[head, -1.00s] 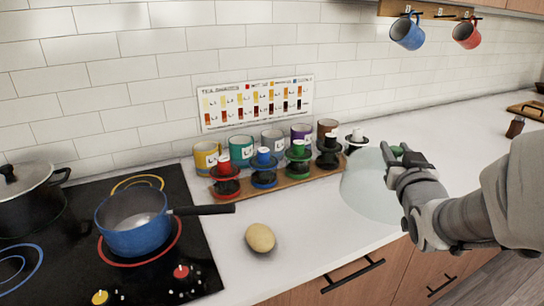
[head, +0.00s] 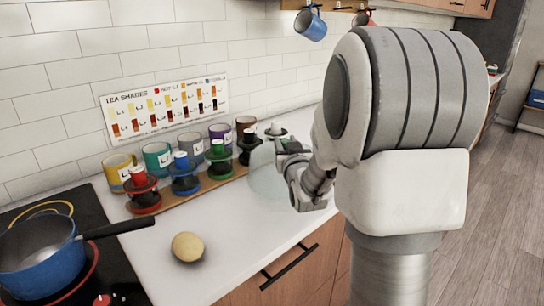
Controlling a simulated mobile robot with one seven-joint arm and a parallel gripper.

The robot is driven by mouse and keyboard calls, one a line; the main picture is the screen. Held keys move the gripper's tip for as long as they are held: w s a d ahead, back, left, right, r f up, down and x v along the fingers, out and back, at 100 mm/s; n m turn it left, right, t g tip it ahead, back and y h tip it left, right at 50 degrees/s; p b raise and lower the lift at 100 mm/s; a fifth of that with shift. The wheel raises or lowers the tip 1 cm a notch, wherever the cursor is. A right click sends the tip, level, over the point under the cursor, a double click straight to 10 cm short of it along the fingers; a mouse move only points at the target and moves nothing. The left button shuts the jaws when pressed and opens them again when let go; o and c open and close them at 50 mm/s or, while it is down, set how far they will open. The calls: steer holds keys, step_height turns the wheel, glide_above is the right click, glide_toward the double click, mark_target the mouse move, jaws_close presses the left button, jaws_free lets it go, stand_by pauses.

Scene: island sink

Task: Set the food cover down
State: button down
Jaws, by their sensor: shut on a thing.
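The food cover (head: 266,178) is a clear, pale dome over the white counter, right of the row of cups. My gripper (head: 283,147) is at the top of the dome and shut on it. The grip point is small and partly hidden by my own wrist and arm. The dome's right side is hidden behind my gripper. I cannot tell whether its rim touches the counter.
Several mugs and coloured stands line a wooden board (head: 235,178) by the wall, close left of the cover. A round tan item (head: 188,247) lies on the front counter. A blue pot (head: 42,262) is on the hob at left. My arm blocks the right counter.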

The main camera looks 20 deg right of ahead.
steer(key=shift+f+b, duration=0.45)
steer(key=shift+f, duration=1.55)
steer(key=shift+f, duration=0.1)
steer(key=shift+f, duration=0.1)
steer(key=c, duration=0.5)
jaws_free()
